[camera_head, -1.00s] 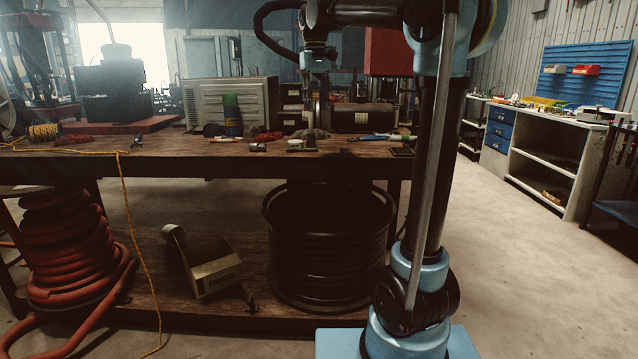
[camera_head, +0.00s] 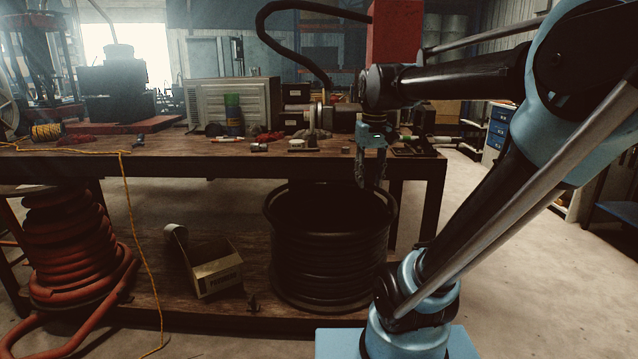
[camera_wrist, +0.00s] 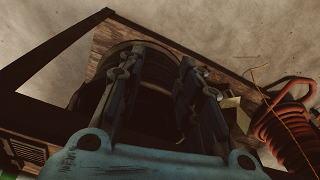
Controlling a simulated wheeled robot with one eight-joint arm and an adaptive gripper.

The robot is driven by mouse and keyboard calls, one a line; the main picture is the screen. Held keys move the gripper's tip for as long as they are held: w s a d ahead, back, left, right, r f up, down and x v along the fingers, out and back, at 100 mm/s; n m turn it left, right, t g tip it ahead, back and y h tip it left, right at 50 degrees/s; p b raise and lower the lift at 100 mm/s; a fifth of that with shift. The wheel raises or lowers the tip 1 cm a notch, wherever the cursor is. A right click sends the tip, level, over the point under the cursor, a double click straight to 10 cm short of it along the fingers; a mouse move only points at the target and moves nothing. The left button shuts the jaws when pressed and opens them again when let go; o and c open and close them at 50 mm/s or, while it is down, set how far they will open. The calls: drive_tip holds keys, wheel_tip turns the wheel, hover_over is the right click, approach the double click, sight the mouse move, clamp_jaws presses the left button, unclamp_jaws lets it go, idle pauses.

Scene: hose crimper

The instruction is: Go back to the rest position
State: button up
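My gripper (camera_head: 366,178) hangs below my blue and black arm, pointing down. In the head view it is at the front edge of the wooden workbench (camera_head: 230,164), towards its right end and above the black hose coil (camera_head: 330,240). In the wrist view the two dark fingers of my gripper (camera_wrist: 163,62) stand well apart with nothing between them. The black coil (camera_wrist: 150,100) shows behind and between the fingers.
Tools and a grey crimper-like machine stand on the bench. A red hose coil (camera_head: 72,240) and a cardboard box (camera_head: 213,270) sit on the lower shelf at left. A yellow cord (camera_head: 135,240) hangs over the bench front. The floor at right is open.

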drive_tip(key=s+d+f+m, duration=0.1)
drive_tip(key=s+d+f, duration=0.1)
drive_tip(key=s+f, duration=0.4)
drive_tip(key=s+d+f+t, duration=0.1)
drive_tip(key=s+d+f, duration=0.2)
drive_tip(key=s+f, duration=0.4)
wheel_tip(320, 180, down, 7)
drive_tip(key=shift+r+m, duration=0.15)
drive_tip(key=shift+m, duration=0.25)
drive_tip(key=shift+w+d+f, duration=0.1)
drive_tip(key=shift+w+f, duration=0.1)
drive_tip(key=shift+w, duration=0.2)
